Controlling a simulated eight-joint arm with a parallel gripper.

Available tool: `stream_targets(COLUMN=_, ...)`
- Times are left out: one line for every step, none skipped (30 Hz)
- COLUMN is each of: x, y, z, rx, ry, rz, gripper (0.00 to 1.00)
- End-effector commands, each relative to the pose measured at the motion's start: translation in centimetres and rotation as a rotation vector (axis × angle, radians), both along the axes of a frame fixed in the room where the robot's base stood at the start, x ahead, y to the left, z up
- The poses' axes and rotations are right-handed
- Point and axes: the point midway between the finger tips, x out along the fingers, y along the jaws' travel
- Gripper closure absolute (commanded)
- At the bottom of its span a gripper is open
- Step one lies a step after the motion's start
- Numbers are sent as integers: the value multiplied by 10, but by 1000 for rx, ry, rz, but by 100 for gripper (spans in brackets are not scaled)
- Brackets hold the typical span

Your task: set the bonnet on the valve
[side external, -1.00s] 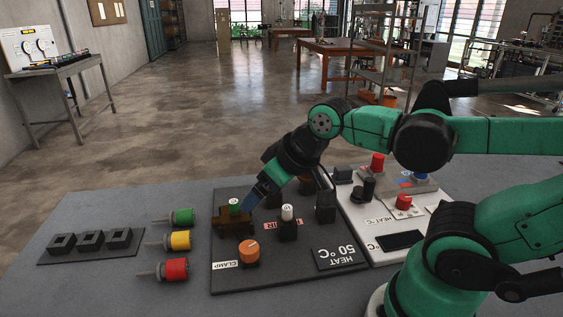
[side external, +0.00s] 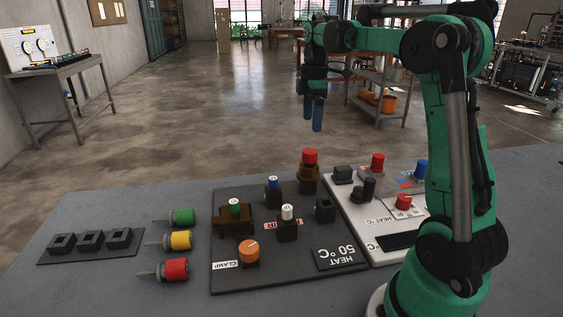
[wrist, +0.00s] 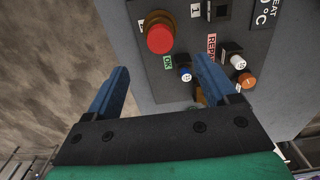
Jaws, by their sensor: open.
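My gripper (side external: 312,119) is raised above the floor side of the bench, blue fingers pointing down, open and empty; its fingers also show apart in the wrist view (wrist: 162,66). A brown valve-like body (side external: 230,222) with a green top sits on the dark board near the CLAMP label. A brown piece with a red cap (side external: 309,158) stands upright on a black block at the board's far corner; it shows in the wrist view (wrist: 160,38), beyond the fingertips and apart from them. I cannot tell for certain which piece is the bonnet.
Blue-topped (side external: 273,186) and white-topped (side external: 287,220) buttons, an orange knob (side external: 249,250) and an empty black block (side external: 325,209) share the board. Green, yellow and red handled pieces (side external: 176,268) lie left. A white panel (side external: 375,225) adjoins right. Air around the gripper is clear.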

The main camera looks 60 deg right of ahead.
Motion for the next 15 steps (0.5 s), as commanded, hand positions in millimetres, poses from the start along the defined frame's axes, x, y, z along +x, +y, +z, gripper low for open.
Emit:
stream_targets(x=0, y=0, z=-3, rx=1, ry=1, rz=1, gripper=21)
stream_targets(x=0, y=0, z=-6, rx=0, ry=0, rz=1, gripper=21)
stream_targets(x=0, y=0, z=-10, rx=0, ry=0, rz=1, gripper=21)
stream_targets(x=0, y=0, z=-13, rx=-1, ry=-1, rz=1, gripper=21)
stream_targets(x=0, y=0, z=-17, rx=-1, ry=-1, rz=1, gripper=21)
stream_targets(x=0, y=0, z=-23, rx=-1, ry=-1, rz=1, gripper=21)
stream_targets(x=0, y=0, z=-27, rx=-1, ry=-2, rz=1, gripper=21)
stream_targets(x=0, y=0, z=-32, rx=-1, ry=-2, rz=1, gripper=21)
stream_targets(x=1, y=0, z=-38, rx=-1, ry=-3, rz=1, gripper=21)
stream_targets(x=1, y=0, z=-43, rx=-1, ry=-3, rz=1, gripper=21)
stream_targets(x=0, y=0, z=-48, rx=-1, ry=-3, rz=1, gripper=21)
stream_targets(x=0, y=0, z=-54, rx=-2, ry=-4, rz=1, gripper=21)
stream_targets(x=0, y=0, z=-58, rx=-2, ry=-4, rz=1, gripper=21)
stream_targets(x=1, y=0, z=-62, rx=-1, ry=-3, rz=1, gripper=21)
stream_targets(x=0, y=0, z=-68, rx=-1, ry=-3, rz=0, gripper=21)
